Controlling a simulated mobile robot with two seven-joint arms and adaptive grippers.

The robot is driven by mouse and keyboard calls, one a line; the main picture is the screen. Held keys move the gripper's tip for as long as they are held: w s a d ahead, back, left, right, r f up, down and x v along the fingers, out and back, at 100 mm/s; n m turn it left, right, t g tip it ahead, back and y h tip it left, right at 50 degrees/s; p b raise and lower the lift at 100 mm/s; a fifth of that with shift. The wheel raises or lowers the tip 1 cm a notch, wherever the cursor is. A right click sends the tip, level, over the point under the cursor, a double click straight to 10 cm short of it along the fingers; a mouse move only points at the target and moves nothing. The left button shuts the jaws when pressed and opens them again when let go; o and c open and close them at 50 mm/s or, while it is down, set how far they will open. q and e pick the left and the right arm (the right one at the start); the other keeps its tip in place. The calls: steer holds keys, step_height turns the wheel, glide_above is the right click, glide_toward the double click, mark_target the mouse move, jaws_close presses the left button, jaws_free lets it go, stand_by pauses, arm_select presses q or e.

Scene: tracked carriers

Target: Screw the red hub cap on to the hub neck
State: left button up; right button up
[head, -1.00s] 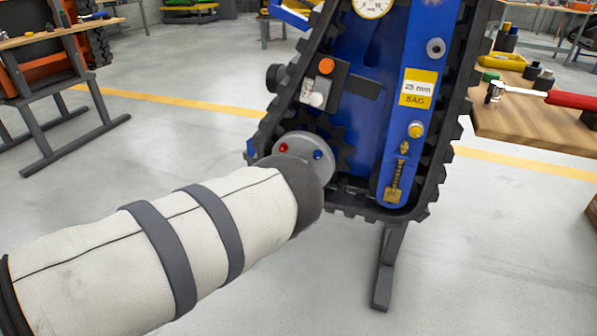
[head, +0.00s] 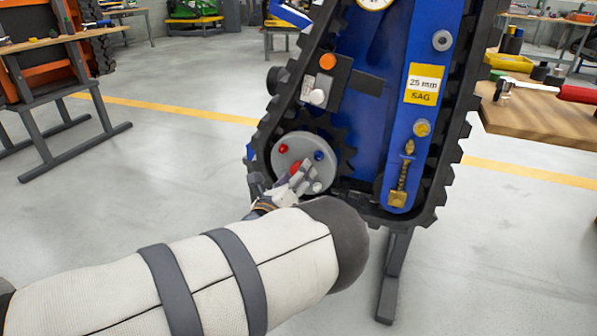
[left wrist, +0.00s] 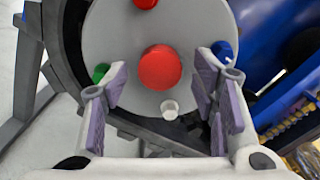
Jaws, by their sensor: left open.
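A grey hub disc (head: 285,147) sits low on the blue tracked carrier. A large round red cap (left wrist: 160,67) is at the middle of the disc in the left wrist view. In the head view only part of it shows behind my fingers. Whether it is seated on the neck, which is hidden, I cannot tell. My right gripper is out of view.
Smaller red (left wrist: 145,3), blue (left wrist: 222,50), green (left wrist: 101,73) and white (left wrist: 170,109) knobs ring the disc close to my fingers. Black track (head: 262,140) curves around the hub. A wooden bench (head: 535,112) stands at the right.

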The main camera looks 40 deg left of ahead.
arm_select(q)
steer(key=n+p, duration=0.1)
steer(key=n, duration=0.1)
steer(key=n+p, duration=0.1)
steer(key=n, duration=0.2)
steer(key=n+p, duration=0.1)
steer(key=n, duration=0.2)
steer(key=shift+a+r, duration=0.1)
steer(key=shift+r, duration=0.25)
steer(key=n+p, duration=0.1)
steer(key=n, duration=0.5)
steer(key=n+p, duration=0.2)
steer(key=n, duration=0.5)
steer(key=n+p, duration=0.1)
steer(key=n, duration=0.5)
steer(key=shift+f+n+p, duration=0.25)
steer(key=shift+n+p, duration=0.05)
steer(key=shift+n, duration=0.1)
steer(key=shift+f+n, duration=0.1)
steer(key=shift+n, duration=0.7)
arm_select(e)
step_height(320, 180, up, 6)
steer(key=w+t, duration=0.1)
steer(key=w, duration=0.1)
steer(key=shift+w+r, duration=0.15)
